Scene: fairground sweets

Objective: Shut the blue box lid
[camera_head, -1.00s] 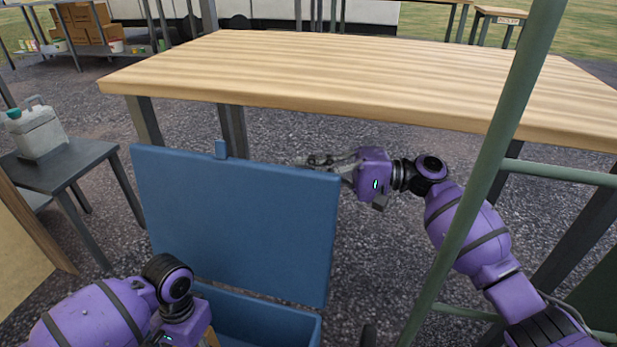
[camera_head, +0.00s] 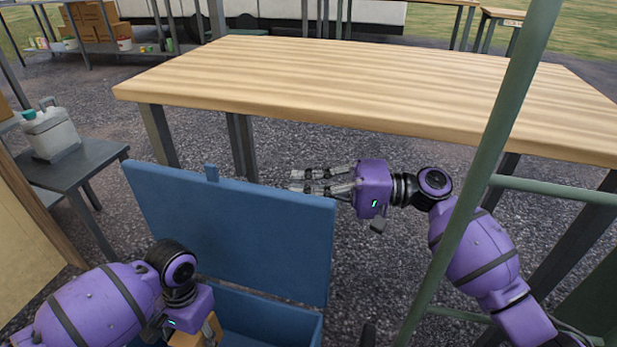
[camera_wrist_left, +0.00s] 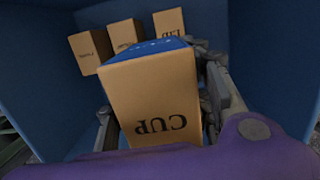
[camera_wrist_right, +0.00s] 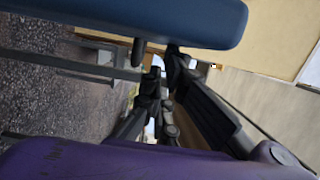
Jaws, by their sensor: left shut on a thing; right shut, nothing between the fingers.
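The blue box (camera_head: 300,318) stands low in front of me, its open side partly hidden by my left arm. Its blue lid (camera_head: 260,240) stands raised along the far side, with a small tab on the top edge. My right gripper (camera_head: 292,181) is shut and empty, at the lid's far side near the top right corner; contact is unclear. The lid also shows in the right wrist view (camera_wrist_right: 130,18), beside the fingers. My left gripper (camera_head: 208,330) is shut on a tan carton marked CUP (camera_wrist_left: 152,105), held inside or just above the box.
Several tan cartons (camera_wrist_left: 125,35) stand along the box wall in the left wrist view. A wooden table (camera_head: 370,90) is beyond the lid. A green post (camera_head: 480,170) crosses in front of my right arm. A side table (camera_head: 75,168) with a jug (camera_head: 50,132) stands left.

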